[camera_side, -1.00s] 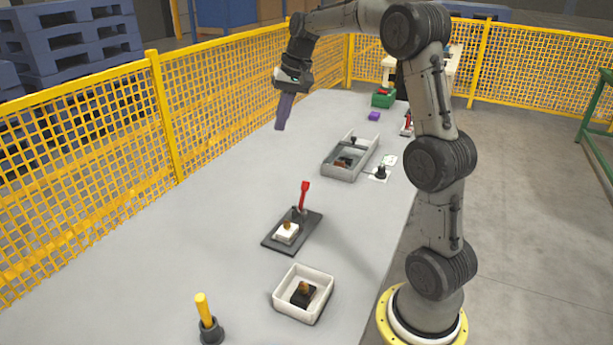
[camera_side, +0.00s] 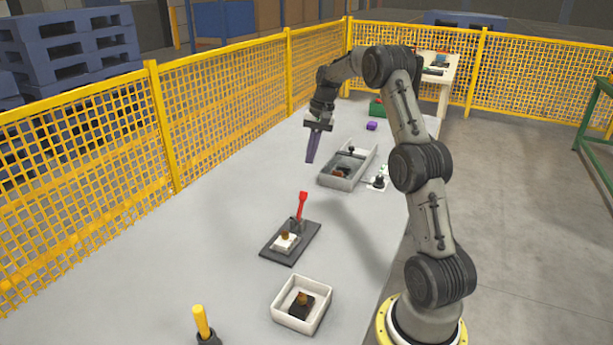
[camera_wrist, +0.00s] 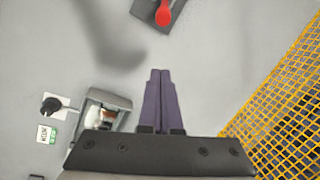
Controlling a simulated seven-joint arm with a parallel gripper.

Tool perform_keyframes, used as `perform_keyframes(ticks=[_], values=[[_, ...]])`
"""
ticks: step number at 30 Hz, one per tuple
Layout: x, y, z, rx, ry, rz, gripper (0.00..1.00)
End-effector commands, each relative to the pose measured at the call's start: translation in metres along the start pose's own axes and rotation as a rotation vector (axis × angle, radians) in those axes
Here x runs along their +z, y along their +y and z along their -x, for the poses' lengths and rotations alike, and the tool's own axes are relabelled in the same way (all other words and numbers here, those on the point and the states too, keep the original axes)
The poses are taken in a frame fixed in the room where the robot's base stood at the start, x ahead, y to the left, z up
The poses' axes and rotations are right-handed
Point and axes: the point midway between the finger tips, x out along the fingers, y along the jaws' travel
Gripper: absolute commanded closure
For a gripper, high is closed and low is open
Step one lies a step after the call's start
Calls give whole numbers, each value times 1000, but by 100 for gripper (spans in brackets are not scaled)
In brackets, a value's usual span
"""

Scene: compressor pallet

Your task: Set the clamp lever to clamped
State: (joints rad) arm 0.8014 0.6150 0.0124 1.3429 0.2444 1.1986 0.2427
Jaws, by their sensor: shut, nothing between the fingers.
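The clamp lever (camera_side: 301,207) is red and stands nearly upright at the back of a dark base plate (camera_side: 275,256). A white block (camera_side: 284,243) with a brown knob sits on that plate. In the wrist view the red lever end (camera_wrist: 165,15) shows at the top edge, with part of the dark plate (camera_wrist: 146,10); the rest is cut off. My gripper (camera_side: 311,160) has purple fingers, shut and empty, pointing down above the table, beyond the lever and apart from it. In the wrist view the fingertips (camera_wrist: 160,72) are together, short of the lever.
A grey tray (camera_side: 336,183) with parts stands near my gripper, also in the wrist view (camera_wrist: 112,98). A black knob (camera_side: 378,181) is beside it. A white box (camera_side: 300,318) and a yellow peg (camera_side: 202,320) stand in front. Yellow fence (camera_side: 225,105) borders the left.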

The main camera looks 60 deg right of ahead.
Motion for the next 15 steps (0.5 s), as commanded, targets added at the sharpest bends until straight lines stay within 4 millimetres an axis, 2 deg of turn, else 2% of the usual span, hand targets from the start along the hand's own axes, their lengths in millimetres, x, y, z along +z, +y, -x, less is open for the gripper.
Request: perform_keyframes(ticks=[5, 15], values=[[1, 1, -25, 3, -7, -1, 100], [1, 0, -92, 2, -6, 0, 100]])
